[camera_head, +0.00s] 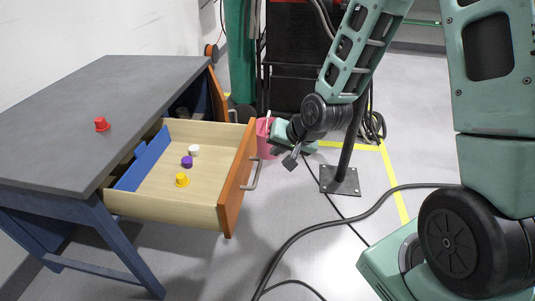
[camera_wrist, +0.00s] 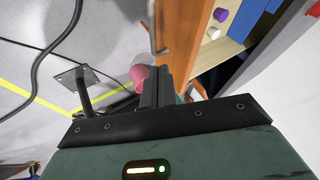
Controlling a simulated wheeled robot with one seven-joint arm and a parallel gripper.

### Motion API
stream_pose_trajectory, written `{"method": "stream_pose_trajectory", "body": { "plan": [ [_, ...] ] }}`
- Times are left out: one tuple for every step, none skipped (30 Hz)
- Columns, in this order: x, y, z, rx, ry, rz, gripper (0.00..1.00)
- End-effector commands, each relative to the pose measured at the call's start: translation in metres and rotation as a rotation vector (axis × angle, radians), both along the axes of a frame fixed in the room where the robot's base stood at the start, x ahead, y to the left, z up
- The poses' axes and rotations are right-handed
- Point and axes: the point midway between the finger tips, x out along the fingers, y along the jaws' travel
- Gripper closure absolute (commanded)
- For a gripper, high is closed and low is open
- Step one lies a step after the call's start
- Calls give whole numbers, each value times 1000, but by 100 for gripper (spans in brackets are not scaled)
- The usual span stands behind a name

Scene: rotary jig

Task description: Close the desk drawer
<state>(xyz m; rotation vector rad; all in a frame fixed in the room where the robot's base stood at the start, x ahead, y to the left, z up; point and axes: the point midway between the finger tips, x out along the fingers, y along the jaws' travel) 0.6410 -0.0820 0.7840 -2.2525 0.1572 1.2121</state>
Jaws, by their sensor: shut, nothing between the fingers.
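The desk drawer (camera_head: 170,203) is pulled well out of the grey-topped desk (camera_head: 110,90). Its orange front panel (camera_head: 238,185) carries a metal handle (camera_head: 253,175) on the outer face. Inside lie a yellow piece (camera_head: 182,180), a purple piece (camera_head: 187,162) and a white piece (camera_head: 194,150), beside a blue divider (camera_head: 145,160). My gripper (camera_head: 293,158) is shut and empty, to the right of the drawer front and apart from the handle. In the wrist view the shut fingers (camera_wrist: 157,85) point toward the orange drawer front (camera_wrist: 182,45), with the handle (camera_wrist: 153,30) beyond their tips.
A red piece (camera_head: 101,124) sits on the desktop. A pink bin (camera_head: 265,135) stands on the floor behind my gripper. A black post on a base plate (camera_head: 339,181) stands to the right. Cables (camera_head: 300,235) cross the floor in front.

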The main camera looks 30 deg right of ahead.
Motion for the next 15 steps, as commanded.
{"method": "stream_pose_trajectory", "body": {
  "plan": [
    [5, 2, -10, 0, 3, 2, 100],
    [8, 3, -15, 1, 4, 1, 100],
    [13, 5, -21, 1, 4, 1, 100],
    [17, 6, -27, 1, 4, 1, 100],
    [20, 7, -32, 0, 4, 2, 100],
    [25, 8, -38, -1, 3, 2, 100],
    [29, 9, -43, 0, 4, 3, 100],
    [32, 10, -48, 0, 4, 2, 100],
    [37, 11, -55, 0, 5, 1, 100],
    [41, 12, -59, 0, 4, 2, 100],
    [44, 13, -64, 0, 4, 2, 100],
    [48, 14, -70, -1, 4, 2, 100],
    [52, 18, -69, -2, 1, 5, 100],
    [55, 24, -67, -3, 0, 7, 100],
    [58, 28, -66, -2, -1, 6, 100]
  ]
}}
